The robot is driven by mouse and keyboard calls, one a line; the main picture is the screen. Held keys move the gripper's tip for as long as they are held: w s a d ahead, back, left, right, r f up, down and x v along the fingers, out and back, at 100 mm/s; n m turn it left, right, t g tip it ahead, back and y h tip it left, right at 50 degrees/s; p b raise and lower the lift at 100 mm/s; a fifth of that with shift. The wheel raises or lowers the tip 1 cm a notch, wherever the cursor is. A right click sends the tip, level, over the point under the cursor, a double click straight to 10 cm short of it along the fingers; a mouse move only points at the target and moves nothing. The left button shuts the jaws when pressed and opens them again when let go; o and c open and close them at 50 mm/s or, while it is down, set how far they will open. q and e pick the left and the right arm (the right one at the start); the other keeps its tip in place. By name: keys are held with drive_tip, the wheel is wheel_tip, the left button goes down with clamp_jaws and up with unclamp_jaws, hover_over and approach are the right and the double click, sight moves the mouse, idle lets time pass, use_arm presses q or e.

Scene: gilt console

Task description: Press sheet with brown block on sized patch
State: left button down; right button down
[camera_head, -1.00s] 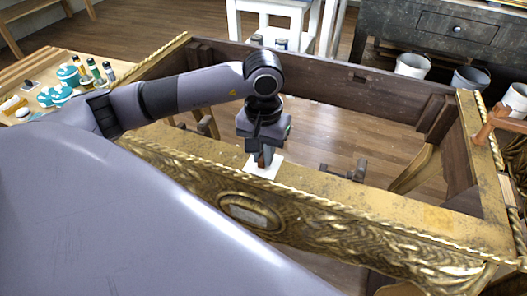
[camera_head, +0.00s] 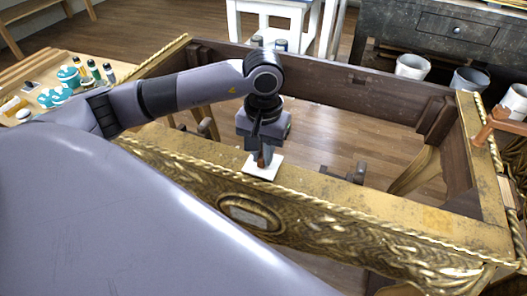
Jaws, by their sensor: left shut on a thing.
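My left gripper (camera_head: 263,151) points straight down over the front rail of the gilt console (camera_head: 355,203). It is shut on a small brown block (camera_head: 261,160), of which only a narrow part shows between the fingers. The block's lower end is at a white sheet (camera_head: 263,172) lying on the rail's top; I cannot tell how firmly it touches. The sized patch cannot be made out; the sheet and gripper may hide it. My right gripper is not in view.
The console frame is open in the middle, with the floor showing through. A side table at the left holds bottles (camera_head: 93,68) and teal-and-white items (camera_head: 68,77). White buckets (camera_head: 412,66) stand behind at the right. A wooden tool (camera_head: 497,122) is on the right rail.

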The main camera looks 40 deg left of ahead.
use_arm(q)
drive_tip(key=shift+r+p, duration=1.3)
drive_tip(key=shift+r, duration=1.7)
drive_tip(key=shift+f, duration=0.1)
